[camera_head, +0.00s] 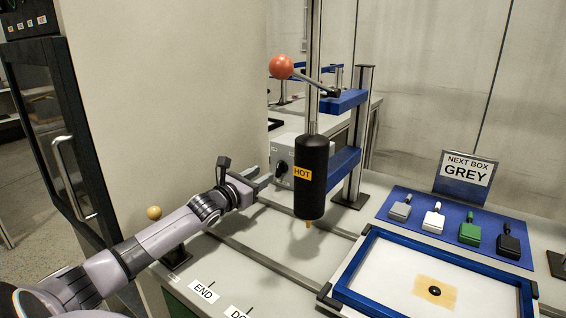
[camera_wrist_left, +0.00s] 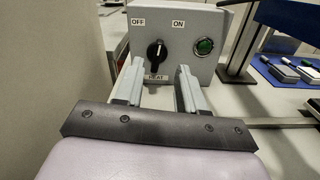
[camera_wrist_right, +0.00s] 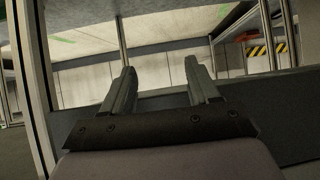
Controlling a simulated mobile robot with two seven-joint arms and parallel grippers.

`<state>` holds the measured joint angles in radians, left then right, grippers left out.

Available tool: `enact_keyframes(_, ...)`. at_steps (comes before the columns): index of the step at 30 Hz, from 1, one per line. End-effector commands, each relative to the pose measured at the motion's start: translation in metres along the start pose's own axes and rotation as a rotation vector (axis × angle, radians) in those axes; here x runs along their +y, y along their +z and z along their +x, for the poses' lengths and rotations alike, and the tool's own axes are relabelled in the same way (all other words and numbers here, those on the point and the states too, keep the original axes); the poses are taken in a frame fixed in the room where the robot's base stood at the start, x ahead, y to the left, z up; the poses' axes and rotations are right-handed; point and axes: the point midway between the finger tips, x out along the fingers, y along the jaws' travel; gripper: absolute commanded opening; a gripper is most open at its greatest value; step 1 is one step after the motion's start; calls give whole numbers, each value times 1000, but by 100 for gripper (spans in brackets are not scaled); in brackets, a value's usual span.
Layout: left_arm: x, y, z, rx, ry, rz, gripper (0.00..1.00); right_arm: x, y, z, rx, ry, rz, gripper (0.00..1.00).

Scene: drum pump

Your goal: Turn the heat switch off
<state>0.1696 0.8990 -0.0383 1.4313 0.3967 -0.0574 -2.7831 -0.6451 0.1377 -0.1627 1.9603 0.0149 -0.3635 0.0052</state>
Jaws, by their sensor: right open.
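The heat switch (camera_wrist_left: 157,52) is a black rotary knob with a white pointer line on a grey control box (camera_wrist_left: 222,20). Its line points roughly upward, between the OFF label at upper left and the ON label at upper right. A green lamp (camera_wrist_left: 204,46) is to its right. In the head view the knob (camera_head: 281,170) is left of the black HOT cylinder. My left gripper (camera_wrist_left: 157,78) is open, fingers pointing at the box with the knob between their tips in the picture; I cannot tell whether they touch it. My right gripper (camera_wrist_right: 160,70) is open and empty.
The black HOT cylinder (camera_head: 312,190) hangs beside the box, under a lever with a red ball (camera_head: 281,67). A blue-framed tray (camera_head: 365,291) and a blue mat (camera_head: 382,212) with several coloured blocks are at right. A wooden ball knob (camera_head: 154,213) is near my left arm.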

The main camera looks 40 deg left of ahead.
Motion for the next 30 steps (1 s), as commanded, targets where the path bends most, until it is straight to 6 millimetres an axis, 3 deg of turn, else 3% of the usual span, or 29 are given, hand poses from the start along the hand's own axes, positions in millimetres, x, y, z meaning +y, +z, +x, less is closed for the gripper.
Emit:
enact_keyframes(8, 0, -2, 6, 0, -2, 44, 39, 0, 7, 3, -7, 0, 2, 60)
enact_keyframes(30, 0, -2, 63, 0, -2, 39, 39, -7, 22, 21, -11, -23, 11, 60)
